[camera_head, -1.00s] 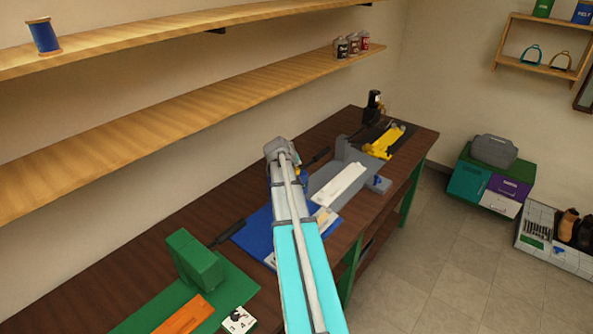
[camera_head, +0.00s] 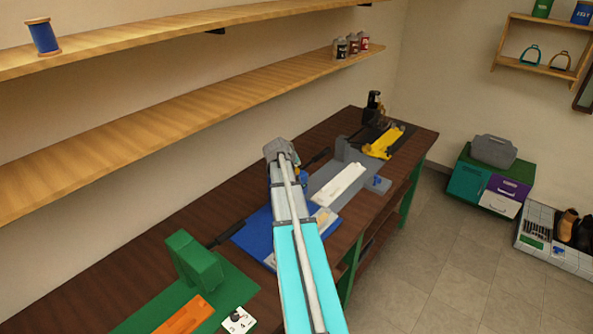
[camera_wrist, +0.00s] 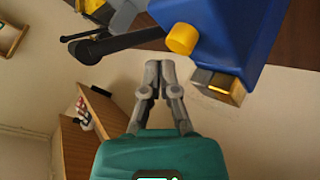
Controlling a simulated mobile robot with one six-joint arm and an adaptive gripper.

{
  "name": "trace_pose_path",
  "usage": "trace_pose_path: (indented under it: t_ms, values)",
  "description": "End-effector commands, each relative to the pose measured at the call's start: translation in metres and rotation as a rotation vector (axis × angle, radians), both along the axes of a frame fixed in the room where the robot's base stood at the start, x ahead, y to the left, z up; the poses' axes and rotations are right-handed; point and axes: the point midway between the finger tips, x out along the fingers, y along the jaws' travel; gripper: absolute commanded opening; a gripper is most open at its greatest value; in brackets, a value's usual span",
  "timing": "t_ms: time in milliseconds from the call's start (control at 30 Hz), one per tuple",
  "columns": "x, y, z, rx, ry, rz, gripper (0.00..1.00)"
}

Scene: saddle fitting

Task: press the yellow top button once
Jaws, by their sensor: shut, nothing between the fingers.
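The yellow button (camera_wrist: 181,39) is a short round knob on a blue machine body (camera_wrist: 222,25) in the wrist view. My gripper (camera_wrist: 159,65) is shut and empty. Its fingertips appear just below and left of the button in that view, and I cannot tell how far apart they are in depth. I see no clear contact. In the head view my arm hides most of the blue machine; its blue base (camera_head: 255,238) shows on the bench. The button cannot be made out there.
A brass-coloured block (camera_wrist: 222,86) and a black lever (camera_wrist: 115,44) are near the button. On the bench (camera_head: 140,262) stand a green press (camera_head: 195,260), a grey station (camera_head: 345,155) and a yellow one (camera_head: 383,143). Shelves (camera_head: 190,105) run along the wall above.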

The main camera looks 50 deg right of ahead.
Motion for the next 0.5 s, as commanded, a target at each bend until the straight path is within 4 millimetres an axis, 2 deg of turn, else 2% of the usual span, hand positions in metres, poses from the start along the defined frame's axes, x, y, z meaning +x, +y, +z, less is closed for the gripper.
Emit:
trace_pose_path:
  t_ms: [500]
  values:
    - [-0.0001,0.0001,-0.0086,0.0,0.0,0.0,0.0]
